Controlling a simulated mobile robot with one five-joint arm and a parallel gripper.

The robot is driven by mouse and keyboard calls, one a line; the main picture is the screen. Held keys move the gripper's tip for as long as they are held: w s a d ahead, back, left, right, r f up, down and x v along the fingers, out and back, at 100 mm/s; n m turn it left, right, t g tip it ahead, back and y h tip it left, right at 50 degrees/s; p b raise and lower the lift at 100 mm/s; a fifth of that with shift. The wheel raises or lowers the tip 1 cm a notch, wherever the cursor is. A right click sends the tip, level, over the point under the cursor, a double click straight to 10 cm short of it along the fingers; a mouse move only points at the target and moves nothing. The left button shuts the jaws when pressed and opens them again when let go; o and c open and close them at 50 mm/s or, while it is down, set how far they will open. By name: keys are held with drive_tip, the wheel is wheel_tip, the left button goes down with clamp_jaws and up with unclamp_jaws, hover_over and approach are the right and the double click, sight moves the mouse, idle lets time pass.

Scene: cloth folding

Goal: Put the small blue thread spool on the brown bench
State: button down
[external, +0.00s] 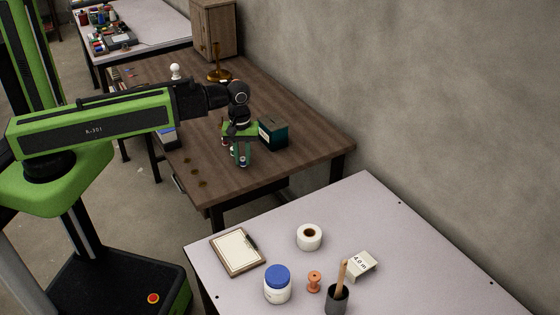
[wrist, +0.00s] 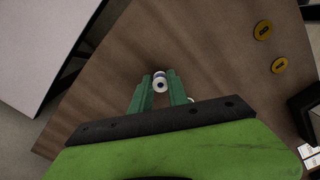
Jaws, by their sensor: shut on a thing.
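My gripper (external: 243,160) points down over the near part of the brown bench (external: 315,143). Its green fingers are closed on a small spool (external: 243,164), of which only a little white and blue shows. In the wrist view the spool (wrist: 159,81) sits between the fingertips (wrist: 160,88), with a pale end and a dark centre hole. The brown bench top (wrist: 120,85) lies beneath it. I cannot tell whether the spool touches the bench or hangs just above it.
A dark teal box (external: 273,134) stands right beside my gripper. Small yellow discs (external: 195,171) lie along the bench's left edge. A brass stand (external: 219,70) is farther back. The pale table (external: 380,220) in front holds an orange spool (external: 314,281). The bench's right end is clear.

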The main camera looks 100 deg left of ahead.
sight(243, 166)
drive_tip(key=c, duration=1.7)
unclamp_jaws()
drive_tip(key=shift+f, duration=0.15)
drive_tip(key=shift+c, duration=0.2)
drive_tip(key=o, duration=0.5)
drive_tip(key=shift+c, duration=0.2)
wheel_tip(243, 166, up, 12)
drive_tip(key=p, duration=1.2)
drive_tip(key=shift+r, duration=0.25)
